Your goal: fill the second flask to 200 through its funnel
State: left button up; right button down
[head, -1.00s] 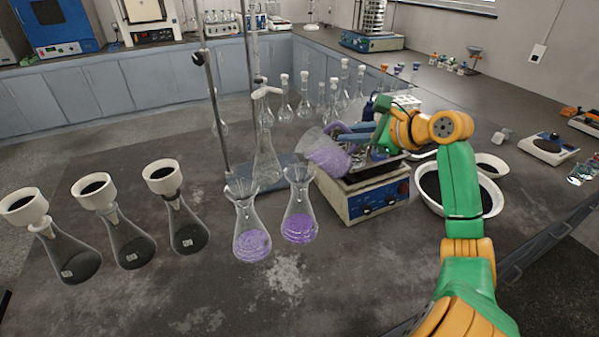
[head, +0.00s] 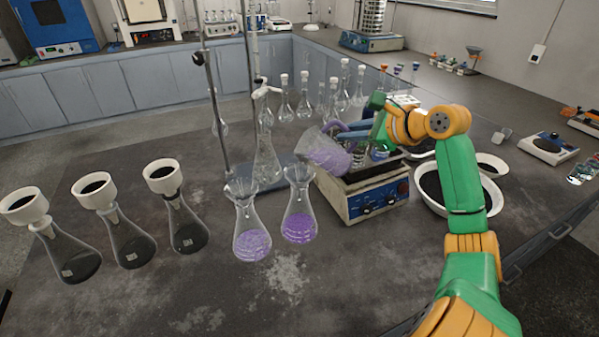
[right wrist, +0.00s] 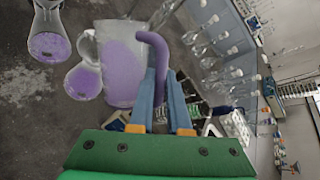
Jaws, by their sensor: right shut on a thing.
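Two conical flasks with clear funnels stand side by side on the bench, each with purple liquid low in its body. They are the left flask (head: 252,238) and the right flask (head: 299,222). Their funnels (head: 241,190) (head: 299,174) sit in the necks. My right gripper (head: 352,133) is shut on the handle of a clear jug (head: 326,156) of purple liquid, held tilted leftward above and behind the right flask. The right wrist view also shows the jug (right wrist: 122,65) and both flasks (right wrist: 84,80) (right wrist: 48,42). No stream shows. My left gripper is not in view.
A hotplate-like device (head: 372,196) stands just right of the flasks. A clamp stand (head: 214,100) with a burette rises behind them. Three dark-filled flasks (head: 187,230) with white funnels stand left. Black-filled bowls (head: 460,186) are right. The front bench is clear.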

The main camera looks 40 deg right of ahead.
jog(key=shift+w+a+r+n+g+h, duration=0.15)
jog(key=shift+w+a+n+g+h, duration=0.3)
jog(key=shift+a+n+g+h, duration=0.2)
dwell(5.3)
jog(key=shift+s+d+m+t+y+p, duration=0.5)
jog(key=shift+d+m+t+y, duration=0.15)
jog(key=shift+m+t+y, duration=0.25)
jog(key=shift+s+d+f+m+t+b, duration=0.15)
jog(key=shift+d+f+m+t+b, duration=0.1)
jog(key=shift+f, duration=0.3)
jog(key=shift+s+d+f+m+t+b, duration=0.1)
jog(key=shift+s+d+f+b, duration=0.1)
jog(key=shift+f, duration=0.3)
jog(key=shift+d, duration=0.15)
jog(key=shift+d+f+y, duration=0.15)
jog(key=shift+f+y, duration=0.1)
jog(key=shift+f, duration=0.15)
jog(key=s+d+f+m+t+y+b, duration=0.1)
jog(key=s+d+f+m+t, duration=0.2)
jog(key=d+f+m+t, duration=0.1)
jog(key=shift+m+t+y, duration=0.3)
jog(key=shift+y, duration=0.1)
jog(key=shift+f, duration=0.15)
